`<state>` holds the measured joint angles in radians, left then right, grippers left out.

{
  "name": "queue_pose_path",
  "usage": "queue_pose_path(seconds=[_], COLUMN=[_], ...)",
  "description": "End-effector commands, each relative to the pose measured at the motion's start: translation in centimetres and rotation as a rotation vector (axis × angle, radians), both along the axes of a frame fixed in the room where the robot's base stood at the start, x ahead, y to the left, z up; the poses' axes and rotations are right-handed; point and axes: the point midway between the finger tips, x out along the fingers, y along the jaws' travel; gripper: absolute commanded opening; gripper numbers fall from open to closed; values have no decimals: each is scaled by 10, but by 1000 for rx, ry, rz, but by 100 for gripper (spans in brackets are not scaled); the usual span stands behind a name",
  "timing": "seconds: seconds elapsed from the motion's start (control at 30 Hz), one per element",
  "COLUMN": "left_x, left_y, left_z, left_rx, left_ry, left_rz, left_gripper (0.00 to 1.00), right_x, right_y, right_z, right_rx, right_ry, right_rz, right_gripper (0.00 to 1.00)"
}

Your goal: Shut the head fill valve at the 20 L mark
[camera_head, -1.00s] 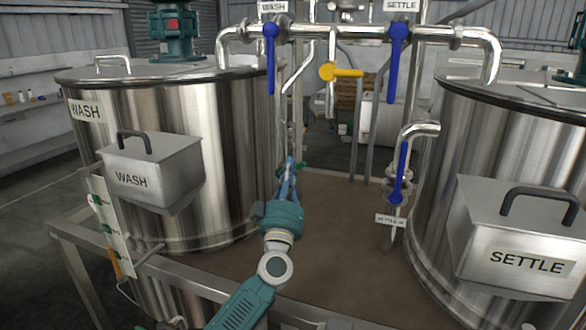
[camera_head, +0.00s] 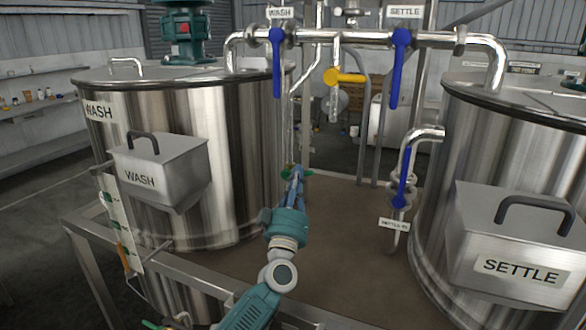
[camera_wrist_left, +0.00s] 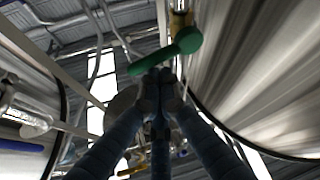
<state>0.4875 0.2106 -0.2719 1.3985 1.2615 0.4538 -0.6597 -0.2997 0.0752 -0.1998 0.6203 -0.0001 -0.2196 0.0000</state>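A green valve handle (camera_wrist_left: 165,52) crosses in front of my left gripper in the wrist view; bits of green also show beside the fingertips in the head view (camera_head: 308,172). My left gripper (camera_head: 297,172) is upright between the two tanks. Its fingers (camera_wrist_left: 158,78) come together at the tips, close below the green handle; I cannot tell whether they touch it. A yellow valve handle (camera_head: 349,77) points right below the overhead pipe. No readable 20 L mark or label naming the head fill valve shows. My right gripper is out of view.
The WASH tank (camera_head: 235,130) stands left and the SETTLE tank (camera_head: 480,140) right. Blue levers hang from the overhead pipe (camera_head: 345,37), and another blue lever (camera_head: 405,178) is beside the SETTLE tank. A white marked strip (camera_head: 132,250) is at lower left. The brown deck (camera_head: 345,230) is clear.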

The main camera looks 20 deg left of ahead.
Motion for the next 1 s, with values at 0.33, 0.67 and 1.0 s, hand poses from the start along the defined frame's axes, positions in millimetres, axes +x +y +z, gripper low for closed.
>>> queue_pose_path(seconds=[0.33,0.67,1.0], left_x=[0,0,0], left_y=[-1,-2,-2], left_z=[-6,-8,-8], left_rx=[-1,0,0], left_ry=[5,5,5], left_rz=[-2,-1,-1], left_gripper=[0,0,0], right_x=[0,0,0], right_y=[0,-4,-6], right_z=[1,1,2], right_rx=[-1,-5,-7], right_ry=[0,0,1], right_rz=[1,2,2], right_gripper=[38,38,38])
